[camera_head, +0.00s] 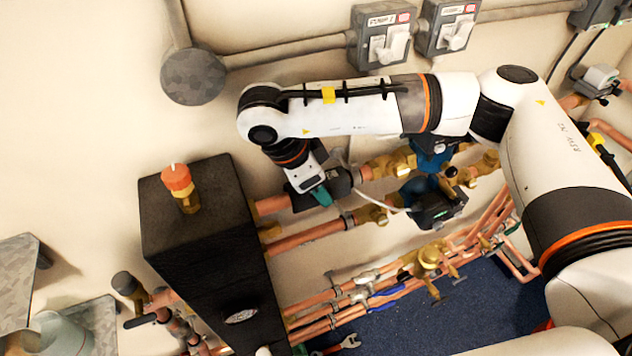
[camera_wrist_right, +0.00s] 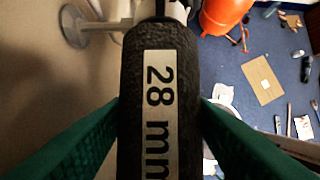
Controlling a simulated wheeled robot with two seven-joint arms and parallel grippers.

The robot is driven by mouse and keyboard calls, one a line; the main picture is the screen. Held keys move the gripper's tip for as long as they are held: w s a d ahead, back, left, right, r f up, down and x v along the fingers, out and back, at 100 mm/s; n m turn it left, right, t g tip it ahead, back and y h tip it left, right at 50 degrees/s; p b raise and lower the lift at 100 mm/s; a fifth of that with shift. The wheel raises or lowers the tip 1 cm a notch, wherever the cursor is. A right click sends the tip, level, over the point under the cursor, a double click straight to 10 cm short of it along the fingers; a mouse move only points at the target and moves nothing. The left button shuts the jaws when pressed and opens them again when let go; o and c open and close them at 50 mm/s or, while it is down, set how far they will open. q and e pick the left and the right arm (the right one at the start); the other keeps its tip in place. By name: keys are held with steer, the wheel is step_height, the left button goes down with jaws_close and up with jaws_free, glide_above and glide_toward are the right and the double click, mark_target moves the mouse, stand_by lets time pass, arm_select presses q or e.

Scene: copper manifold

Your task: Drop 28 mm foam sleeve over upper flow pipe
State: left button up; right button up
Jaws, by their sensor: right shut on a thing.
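The black foam sleeve (camera_wrist_right: 184,40) with its white "28 mm" label fills the middle of the right wrist view. My right gripper (camera_head: 321,194) has its green fingers on both sides of it and is shut on it. In the head view the dark sleeve (camera_head: 341,183) lies along the line of the upper flow pipe (camera_head: 272,205), whose copper shows on the left and a short piece on the right. I cannot tell whether the sleeve is around the pipe or just in front of it. My left gripper is not in view.
A black manifold block (camera_head: 205,255) with an orange-capped vent (camera_head: 178,184) stands left. A lower copper pipe (camera_head: 305,237) runs below. Brass valves and a blue pump (camera_head: 432,155) sit to the right. A thin white cable hangs close to the gripper.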

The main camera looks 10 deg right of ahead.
steer(key=shift+f+b, duration=0.15)
steer(key=shift+b, duration=0.15)
stand_by(0.4)
steer(key=o, duration=1)
steer(key=shift+o, duration=0.2)
steer(key=b+v, duration=0.3)
steer(key=v, duration=0.7)
steer(key=shift+a+r, duration=0.1)
steer(key=shift+r, duration=0.25)
steer(key=shift+s+a+r, duration=0.1)
steer(key=shift+a+r, duration=0.1)
steer(key=shift+r, duration=0.45)
steer(key=shift+f, duration=0.1)
